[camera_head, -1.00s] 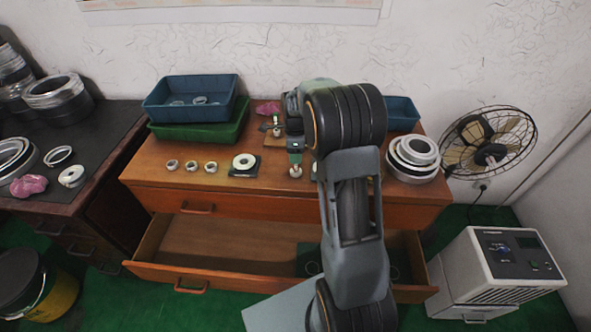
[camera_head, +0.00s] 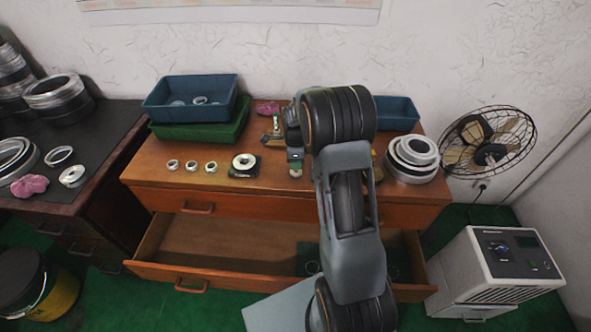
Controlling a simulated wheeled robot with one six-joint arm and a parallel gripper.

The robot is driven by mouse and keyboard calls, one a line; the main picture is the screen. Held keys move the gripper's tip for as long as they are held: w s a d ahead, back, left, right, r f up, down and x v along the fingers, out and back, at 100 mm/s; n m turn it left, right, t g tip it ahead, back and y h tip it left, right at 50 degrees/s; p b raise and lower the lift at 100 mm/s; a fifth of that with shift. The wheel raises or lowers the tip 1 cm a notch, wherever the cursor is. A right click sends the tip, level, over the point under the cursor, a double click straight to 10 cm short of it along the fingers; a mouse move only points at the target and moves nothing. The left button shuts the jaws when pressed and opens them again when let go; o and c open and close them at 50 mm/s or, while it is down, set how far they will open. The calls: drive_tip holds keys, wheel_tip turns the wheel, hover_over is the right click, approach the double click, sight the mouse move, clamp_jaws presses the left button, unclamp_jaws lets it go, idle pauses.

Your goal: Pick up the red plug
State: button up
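I cannot make out a red plug in this view; my arm covers the right middle of the wooden dresser top, so it may be hidden there. My gripper (camera_head: 295,163) points down just left of my arm, low over the dresser top. A small pale ring-like piece (camera_head: 296,173) shows right below it. Whether the fingers touch this piece, or are open or shut, is too small to tell.
Three small rings (camera_head: 191,166) and a larger ring on a dark base (camera_head: 244,163) stand to the left. Blue tray (camera_head: 160,113) sits on a green tray (camera_head: 160,132) behind. Stacked rings (camera_head: 412,172) stand right. The dresser drawer (camera_head: 215,256) is open.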

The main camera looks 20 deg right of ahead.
clamp_jaws()
drive_tip(key=shift+r, duration=0.15)
